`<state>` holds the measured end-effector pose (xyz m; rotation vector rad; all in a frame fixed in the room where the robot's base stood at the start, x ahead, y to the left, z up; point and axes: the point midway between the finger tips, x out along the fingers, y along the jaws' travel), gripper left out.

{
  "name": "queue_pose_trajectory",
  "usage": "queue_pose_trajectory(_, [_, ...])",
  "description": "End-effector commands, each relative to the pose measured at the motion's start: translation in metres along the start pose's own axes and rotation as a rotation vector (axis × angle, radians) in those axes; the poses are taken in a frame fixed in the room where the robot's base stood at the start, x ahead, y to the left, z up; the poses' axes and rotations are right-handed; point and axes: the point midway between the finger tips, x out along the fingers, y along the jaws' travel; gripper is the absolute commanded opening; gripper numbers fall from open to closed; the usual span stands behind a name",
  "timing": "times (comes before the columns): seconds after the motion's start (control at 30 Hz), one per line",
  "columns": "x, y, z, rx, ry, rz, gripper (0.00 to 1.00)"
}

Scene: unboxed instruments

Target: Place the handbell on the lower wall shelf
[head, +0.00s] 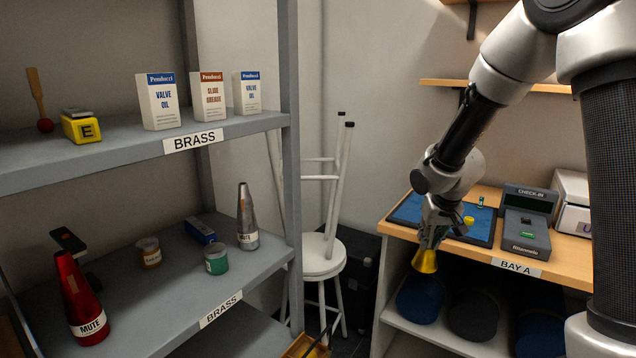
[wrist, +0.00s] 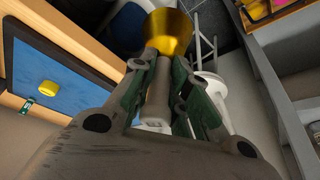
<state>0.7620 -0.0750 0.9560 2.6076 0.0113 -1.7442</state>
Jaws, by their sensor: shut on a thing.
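The handbell has a shiny gold cup (head: 426,262) that hangs mouth-down below my gripper (head: 432,238), in front of the bench's front edge. In the wrist view, the gold cup (wrist: 172,32) lies beyond the fingertips and my gripper (wrist: 166,75) is shut on the bell's pale handle, between green-sided fingers. The lower wall shelf (head: 480,85) is a wooden board on the back wall, above and behind my gripper. My arm hides its right part. The part of it that shows looks bare.
A bench (head: 400,231) holds a blue mat (head: 407,211) with a yellow item (head: 468,220), and a check-in device (head: 526,233). A grey rack (head: 130,145) with boxes and mutes stands left. A white stool (head: 322,256) stands between. A higher wall shelf shows at the top edge.

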Motion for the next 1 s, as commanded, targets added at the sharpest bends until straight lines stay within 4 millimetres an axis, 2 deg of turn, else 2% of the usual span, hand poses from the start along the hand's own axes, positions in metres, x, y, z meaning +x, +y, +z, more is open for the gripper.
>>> queue_pose_trajectory(0.2, [0.027, 0.011, 0.0, 0.008, 0.003, 0.019, 0.0])
queue_pose_trajectory(0.43, [0.056, 0.007, -0.001, 0.008, -0.004, 0.006, 0.0])
queue_pose_trajectory(0.57, [0.061, 0.004, 0.0, 0.008, -0.007, -0.002, 0.0])
queue_pose_trajectory(1.0, [0.061, 0.005, 0.0, 0.008, -0.009, -0.004, 0.0])
